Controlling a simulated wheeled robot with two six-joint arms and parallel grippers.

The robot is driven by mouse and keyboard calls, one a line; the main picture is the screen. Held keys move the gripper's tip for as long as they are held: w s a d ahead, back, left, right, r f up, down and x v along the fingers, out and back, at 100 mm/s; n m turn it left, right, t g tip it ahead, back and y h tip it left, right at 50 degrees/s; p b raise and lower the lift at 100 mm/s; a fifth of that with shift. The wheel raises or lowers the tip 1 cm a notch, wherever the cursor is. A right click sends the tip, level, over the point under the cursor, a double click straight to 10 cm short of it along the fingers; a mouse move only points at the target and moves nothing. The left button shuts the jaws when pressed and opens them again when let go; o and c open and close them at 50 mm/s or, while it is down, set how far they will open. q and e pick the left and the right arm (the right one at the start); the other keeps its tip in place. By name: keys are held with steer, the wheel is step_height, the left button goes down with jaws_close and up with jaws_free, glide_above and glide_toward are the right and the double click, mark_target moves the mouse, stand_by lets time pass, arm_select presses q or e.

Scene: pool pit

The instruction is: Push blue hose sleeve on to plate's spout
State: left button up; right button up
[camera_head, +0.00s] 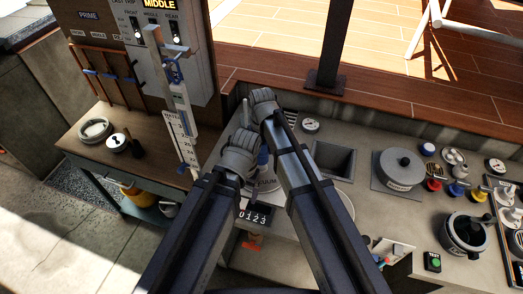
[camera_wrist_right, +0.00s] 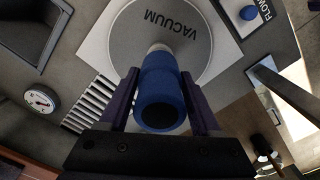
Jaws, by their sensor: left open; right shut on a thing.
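The blue hose sleeve (camera_wrist_right: 158,82) is a short blue tube with a dark open end facing the right wrist camera. My right gripper (camera_wrist_right: 160,92) is shut on it, one finger on each side. The pale spout (camera_wrist_right: 160,48) shows at the sleeve's far end, over the round grey plate marked VACUUM (camera_wrist_right: 194,38). The sleeve lines up with the spout; how far it is over it, I cannot tell. In the head view the plate (camera_head: 267,185) is partly hidden by my arms. My left gripper (camera_head: 242,142) is open beside the right one (camera_head: 262,103), its fingers mostly hidden.
A square basin (camera_head: 332,160) and a lidded round pot (camera_head: 401,166) lie right of the plate. A small gauge (camera_head: 310,125) and a slotted grate are near. A counter reading 0123 (camera_head: 256,216) is in front. A panel with levers (camera_head: 160,40) stands at left.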

arm_select(q)
steer(key=shift+f, duration=0.15)
arm_select(e)
steer(key=shift+f, duration=0.15)
arm_select(q)
steer(key=shift+f+b, duration=1)
steer(key=shift+b, duration=0.1)
arm_select(e)
steer(key=shift+f, duration=1)
arm_select(q)
steer(key=shift+f+b, duration=0.85)
arm_select(e)
steer(key=shift+f, duration=0.85)
arm_select(q)
steer(key=shift+f+b, duration=0.3)
arm_select(e)
steer(key=shift+f, duration=0.3)
steer(key=o, duration=1.4)
steer(key=shift+o, duration=0.2)
arm_select(q)
steer(key=shift+r, duration=0.1)
arm_select(e)
steer(key=shift+r, duration=0.1)
